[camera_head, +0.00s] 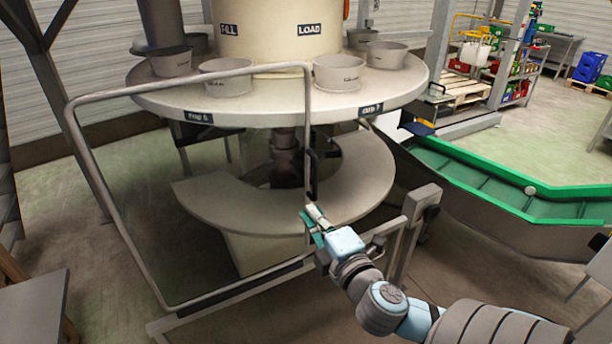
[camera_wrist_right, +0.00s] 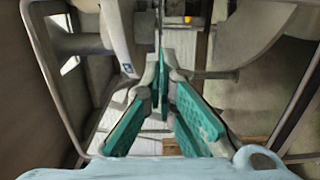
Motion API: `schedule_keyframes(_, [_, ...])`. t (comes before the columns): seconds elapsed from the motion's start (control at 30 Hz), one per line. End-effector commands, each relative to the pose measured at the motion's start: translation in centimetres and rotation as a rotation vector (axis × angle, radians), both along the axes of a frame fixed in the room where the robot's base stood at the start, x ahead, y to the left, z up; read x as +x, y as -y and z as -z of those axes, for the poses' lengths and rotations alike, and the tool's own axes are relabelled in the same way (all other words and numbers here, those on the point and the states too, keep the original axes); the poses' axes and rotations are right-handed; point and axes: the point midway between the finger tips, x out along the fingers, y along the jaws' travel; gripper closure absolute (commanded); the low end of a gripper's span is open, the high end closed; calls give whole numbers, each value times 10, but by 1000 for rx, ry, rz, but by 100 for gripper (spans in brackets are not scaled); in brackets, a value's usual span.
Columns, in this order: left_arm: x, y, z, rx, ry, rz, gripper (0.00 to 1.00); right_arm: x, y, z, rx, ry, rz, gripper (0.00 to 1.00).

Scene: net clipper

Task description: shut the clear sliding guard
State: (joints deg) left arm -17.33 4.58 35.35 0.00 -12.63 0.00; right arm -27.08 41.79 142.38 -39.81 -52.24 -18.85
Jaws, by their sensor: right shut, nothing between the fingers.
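The clear guard (camera_head: 190,82) is a see-through panel in a grey tubular frame, standing in front of the round machine in the head view. A dark upright handle (camera_head: 313,178) sits at its right edge. The guard's lower edge lies along a rail that runs on to the right. My right gripper (camera_head: 314,214) is at the guard's right upright, just below the handle; I cannot tell whether it touches. In the right wrist view its green-padded fingers (camera_wrist_right: 158,92) are shut with nothing between them. My left gripper is not in view.
A round table (camera_head: 270,113) with several grey bowls stands behind the guard. A grey post (camera_head: 412,228) stands right of my gripper, by the rail. A green-edged conveyor trough (camera_head: 490,185) runs off to the right. A table corner (camera_head: 35,305) is at lower left.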

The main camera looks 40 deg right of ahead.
Motion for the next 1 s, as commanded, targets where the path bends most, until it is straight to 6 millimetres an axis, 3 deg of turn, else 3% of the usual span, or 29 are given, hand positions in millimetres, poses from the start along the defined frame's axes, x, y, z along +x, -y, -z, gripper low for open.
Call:
schedule_keyframes(0.2, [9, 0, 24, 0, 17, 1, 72, 21, 4, -2, -9, 20, -7, 100])
schedule_keyframes(0.57, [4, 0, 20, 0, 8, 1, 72, 95, 27, -6, -1, 16, -5, 100])
schedule_keyframes(0.77, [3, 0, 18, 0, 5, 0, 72, 92, 58, -5, -10, 8, -6, 100])
schedule_keyframes(1.0, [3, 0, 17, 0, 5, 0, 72, 92, 66, -5, -3, 12, -8, 100])
